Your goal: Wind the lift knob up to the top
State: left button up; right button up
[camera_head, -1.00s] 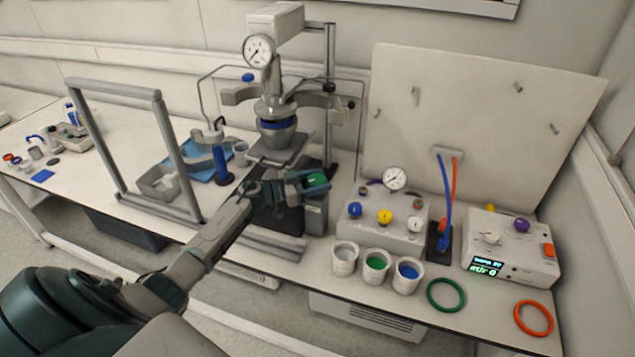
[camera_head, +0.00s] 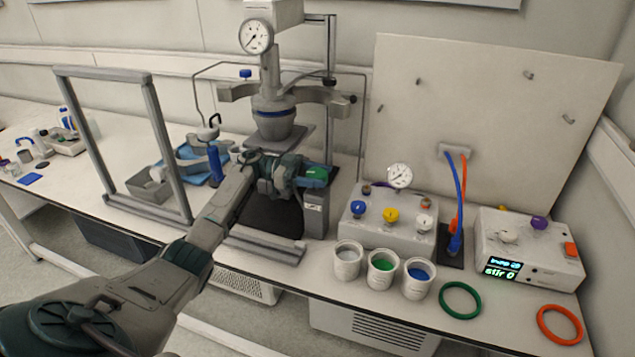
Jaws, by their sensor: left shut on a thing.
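The reactor vessel (camera_head: 273,122), with a blue band, hangs under the head with the pressure gauge (camera_head: 256,36). A grey lift plate (camera_head: 284,140) is close beneath the vessel; I cannot tell whether they touch. My right gripper is not in view.
A valve box (camera_head: 388,230) with coloured knobs stands right of the stand. Three cups (camera_head: 347,260) are in front of it. A stirrer control box (camera_head: 527,250) and green (camera_head: 460,300) and orange rings (camera_head: 560,324) lie further right. A grey frame (camera_head: 147,78) stands left.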

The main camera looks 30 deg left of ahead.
aim_at(317, 174)
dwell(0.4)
pick_arm(q)
jog(key=o, duration=1)
jog(key=shift+r, duration=0.2)
jog(key=r, duration=0.1)
jog(key=r+b, duration=0.1)
jog(key=r, duration=0.1)
jog(key=shift+s+d, duration=0.1)
jog(key=shift+s, duration=0.2)
jog(key=s+d+r+b, duration=0.1)
jog(key=s+d+b, duration=0.2)
jog(key=s+d, duration=0.5)
jog(key=shift+s+r, duration=0.3)
jog(key=shift+s, duration=2.25)
